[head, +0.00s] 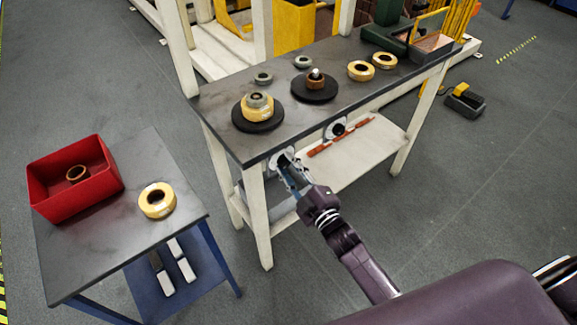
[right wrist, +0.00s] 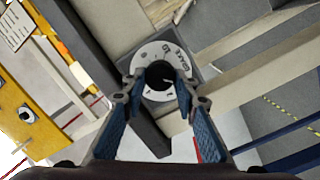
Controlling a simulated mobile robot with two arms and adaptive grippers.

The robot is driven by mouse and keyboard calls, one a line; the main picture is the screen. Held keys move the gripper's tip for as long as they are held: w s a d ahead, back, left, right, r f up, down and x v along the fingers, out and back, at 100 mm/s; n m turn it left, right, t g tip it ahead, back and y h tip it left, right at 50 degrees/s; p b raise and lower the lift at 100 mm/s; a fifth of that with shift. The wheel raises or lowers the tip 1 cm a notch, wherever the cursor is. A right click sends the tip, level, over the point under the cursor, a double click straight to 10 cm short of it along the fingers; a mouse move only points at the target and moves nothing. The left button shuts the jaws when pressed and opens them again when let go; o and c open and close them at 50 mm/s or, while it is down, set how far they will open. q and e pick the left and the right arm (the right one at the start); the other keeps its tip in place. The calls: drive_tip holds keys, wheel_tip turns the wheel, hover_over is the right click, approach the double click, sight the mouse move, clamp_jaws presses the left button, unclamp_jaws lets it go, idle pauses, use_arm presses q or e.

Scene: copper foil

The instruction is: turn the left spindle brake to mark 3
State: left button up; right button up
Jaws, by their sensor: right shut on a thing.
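The left spindle brake is a round pale dial (right wrist: 152,52) with dark lettering and a black knob (right wrist: 158,75) at its middle, under the bench's front edge. In the head view my right gripper (head: 287,165) hides most of it. My right gripper (right wrist: 160,88) is shut on the knob, one blue-padded finger on each side. The knob's pointer and the mark it faces cannot be made out. Above it on the bench, the left spindle (head: 258,98) stands on a black disc with a yellow-edged roll around it. My left gripper is out of view.
The right brake dial (head: 337,129) is farther along the bench front (head: 215,125), near an orange-red bar (head: 340,137). The right spindle (head: 314,75) and loose rolls (head: 361,71) are on top. A side table (head: 110,235) at left carries a red bin (head: 55,192) and a roll (head: 157,200).

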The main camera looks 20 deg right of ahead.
drive_tip(key=m+p, duration=0.1)
drive_tip(key=m, duration=0.1)
drive_tip(key=m+p, duration=0.2)
drive_tip(key=shift+r+g, duration=0.2)
drive_tip(key=shift+g, duration=0.1)
drive_tip(key=m+p, duration=0.2)
drive_tip(key=m, duration=0.2)
drive_tip(key=shift+d+g, duration=0.1)
drive_tip(key=shift+g, duration=0.2)
drive_tip(key=m, duration=0.3)
drive_tip(key=shift+d+g+y+p, duration=0.1)
drive_tip(key=shift+g+y+p, duration=0.2)
drive_tip(key=shift+y+p, duration=0.1)
drive_tip(key=shift+d+f+m+y, duration=0.1)
drive_tip(key=shift+m+y, duration=0.2)
drive_tip(key=shift+m, duration=1.3)
drive_tip(key=o, duration=1.2)
drive_tip(key=shift+c, duration=0.2)
